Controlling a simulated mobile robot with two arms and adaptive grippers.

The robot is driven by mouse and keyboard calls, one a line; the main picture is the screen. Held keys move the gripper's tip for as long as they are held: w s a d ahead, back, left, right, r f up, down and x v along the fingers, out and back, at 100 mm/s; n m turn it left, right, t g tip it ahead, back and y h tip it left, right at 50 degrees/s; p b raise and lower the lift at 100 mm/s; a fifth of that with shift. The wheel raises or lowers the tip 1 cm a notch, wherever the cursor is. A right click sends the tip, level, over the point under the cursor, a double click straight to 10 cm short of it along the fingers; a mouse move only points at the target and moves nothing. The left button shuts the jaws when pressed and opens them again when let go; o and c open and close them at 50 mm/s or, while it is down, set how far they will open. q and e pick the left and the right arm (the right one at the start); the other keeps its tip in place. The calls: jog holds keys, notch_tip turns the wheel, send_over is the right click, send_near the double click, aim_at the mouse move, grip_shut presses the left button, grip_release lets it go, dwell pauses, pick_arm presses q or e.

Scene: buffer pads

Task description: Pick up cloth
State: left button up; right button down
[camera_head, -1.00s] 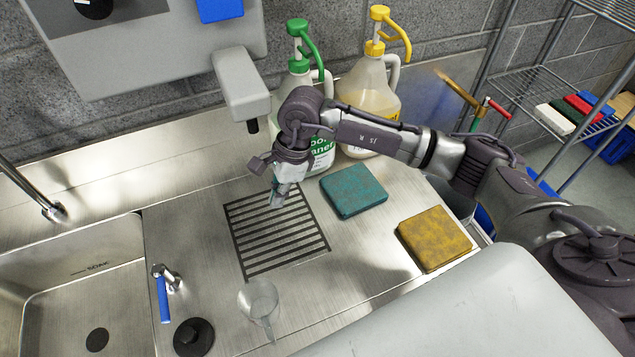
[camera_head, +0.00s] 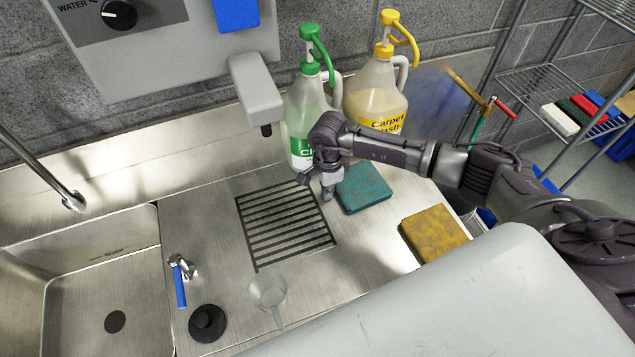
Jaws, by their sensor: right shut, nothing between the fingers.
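No thing that is plainly a loose cloth shows. A flat teal pad (camera_head: 366,189) lies on the steel counter right of the black drain grille. A flat yellow pad (camera_head: 436,235) lies nearer the counter's right edge. My right gripper (camera_head: 327,197) points down, shut and empty, between the grille and the left edge of the teal pad. Whether it touches the pad or the counter I cannot tell. My left gripper is not in view.
A green-pump bottle (camera_head: 303,110) and a yellow-pump bottle (camera_head: 377,95) stand behind my right arm. The drain grille (camera_head: 285,225), a clear funnel (camera_head: 268,293), a black stopper (camera_head: 207,323) and a blue-handled tap (camera_head: 179,285) are left. A sink (camera_head: 60,290) lies far left.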

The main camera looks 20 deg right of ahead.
aim_at(386, 177)
jog(key=shift+d, duration=0.6)
jog(key=shift+d+f, duration=0.1)
jog(key=shift+d, duration=0.2)
jog(key=d+b, duration=0.2)
jog(key=d, duration=0.3)
jog(key=d+b, duration=0.3)
jog(key=d, duration=0.2)
jog(key=s+d+b, duration=0.1)
jog(key=d+b, duration=0.2)
jog(key=d, duration=0.2)
jog(key=shift+d, duration=0.5)
